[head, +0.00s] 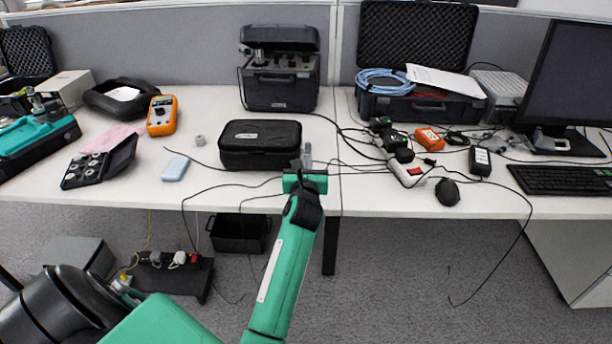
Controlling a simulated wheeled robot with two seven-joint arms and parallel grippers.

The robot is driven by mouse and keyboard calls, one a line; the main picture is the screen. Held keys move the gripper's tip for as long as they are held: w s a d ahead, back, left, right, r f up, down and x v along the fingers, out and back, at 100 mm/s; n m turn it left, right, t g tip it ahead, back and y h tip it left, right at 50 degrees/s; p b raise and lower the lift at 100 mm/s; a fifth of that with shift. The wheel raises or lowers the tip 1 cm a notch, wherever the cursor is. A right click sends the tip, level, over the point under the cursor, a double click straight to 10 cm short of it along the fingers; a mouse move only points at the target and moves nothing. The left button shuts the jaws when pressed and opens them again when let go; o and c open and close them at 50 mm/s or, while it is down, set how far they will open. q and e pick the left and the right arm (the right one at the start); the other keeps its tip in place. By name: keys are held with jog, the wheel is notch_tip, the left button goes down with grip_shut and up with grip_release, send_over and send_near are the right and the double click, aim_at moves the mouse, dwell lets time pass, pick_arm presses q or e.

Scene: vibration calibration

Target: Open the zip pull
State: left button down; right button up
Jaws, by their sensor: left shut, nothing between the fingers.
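A black zip case (258,150) with rounded corners lies closed on the white table (225,199), near its front edge. A small pale label shows on its lid. The zip pull is too small to make out. My left gripper (307,152) is at the right end of the case, by its front right corner. Its fingers are shut with nothing between them, pointing away from me. I cannot tell whether they touch the case. My green left forearm and wrist hide part of the table edge. My right gripper is not in view.
A larger black instrument case (281,77) stands open behind. Thin black cables (352,166) run across the table right of my gripper. A white and red power strip (407,173) and a mouse (447,192) lie further right. A pale blue box (173,168) and orange multimeter (162,115) are left.

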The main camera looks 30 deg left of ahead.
aim_at(308, 149)
pick_arm(q)
jog(key=x, duration=0.3)
jog(key=shift+w, duration=0.15)
jog(key=shift+w+a, duration=0.15)
jog(key=shift+w, duration=0.05)
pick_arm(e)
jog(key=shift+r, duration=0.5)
pick_arm(q)
jog(key=shift+w, duration=0.1)
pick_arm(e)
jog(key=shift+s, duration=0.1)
pick_arm(q)
jog(key=x, duration=0.3)
jog(key=shift+r, duration=0.1)
jog(key=shift+a, duration=0.1)
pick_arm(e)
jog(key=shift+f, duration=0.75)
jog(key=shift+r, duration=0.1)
